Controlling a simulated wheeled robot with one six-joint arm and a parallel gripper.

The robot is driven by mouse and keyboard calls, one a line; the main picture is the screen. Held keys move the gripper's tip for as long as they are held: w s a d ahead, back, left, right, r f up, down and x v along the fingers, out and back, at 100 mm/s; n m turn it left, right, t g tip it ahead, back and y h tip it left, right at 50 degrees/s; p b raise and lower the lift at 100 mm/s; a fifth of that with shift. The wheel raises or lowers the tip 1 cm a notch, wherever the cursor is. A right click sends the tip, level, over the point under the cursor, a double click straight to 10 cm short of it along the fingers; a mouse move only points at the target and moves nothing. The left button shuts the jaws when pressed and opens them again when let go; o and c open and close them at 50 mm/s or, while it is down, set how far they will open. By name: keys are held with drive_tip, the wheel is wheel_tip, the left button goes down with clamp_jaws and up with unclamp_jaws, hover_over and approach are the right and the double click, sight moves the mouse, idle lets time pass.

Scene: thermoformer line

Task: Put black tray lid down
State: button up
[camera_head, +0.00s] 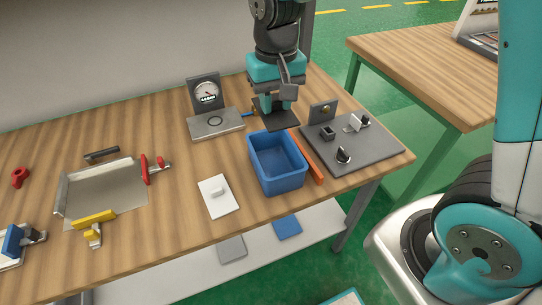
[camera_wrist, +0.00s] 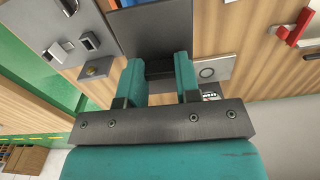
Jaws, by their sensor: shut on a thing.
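My gripper (camera_head: 277,97) is shut on the black tray lid (camera_head: 279,116), behind the blue bin. In the wrist view the teal fingers (camera_wrist: 160,80) close on the lid's dark handle (camera_wrist: 160,68). The flat black plate of the lid (camera_wrist: 155,35) spreads beyond the fingertips. The lid looks roughly level; I cannot tell whether it touches the table. My arm and fingers hide part of it in the head view.
The blue bin (camera_head: 265,147) stands in front of the lid. A grey fixture board (camera_head: 375,154) lies right, a dial gauge (camera_head: 205,92) with a metal plate left. An orange bar (camera_head: 308,162) lies beside the bin. A white lid (camera_head: 217,205) lies front left on wooden table (camera_head: 180,150).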

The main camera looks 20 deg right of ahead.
sight(276, 113)
wheel_tip(276, 113, down, 18)
drive_tip(key=shift+r, duration=0.1)
idle(0.4)
drive_tip(key=o, duration=0.9)
drive_tip(key=shift+f, duration=0.2)
wheel_tip(276, 113, up, 12)
drive_tip(key=shift+r, duration=0.1)
drive_tip(key=s+a+r+n+y, duration=0.2)
drive_tip(key=s+r+n, duration=0.2)
drive_tip(key=s+r, duration=0.3)
drive_tip(key=s+a+r+n+y, duration=0.2)
drive_tip(key=s+r, duration=0.4)
drive_tip(key=s, duration=0.5)
drive_tip(key=shift+s+a+r+n, duration=0.3)
drive_tip(key=shift+s+r+n, duration=0.1)
drive_tip(key=shift+n, duration=0.5)
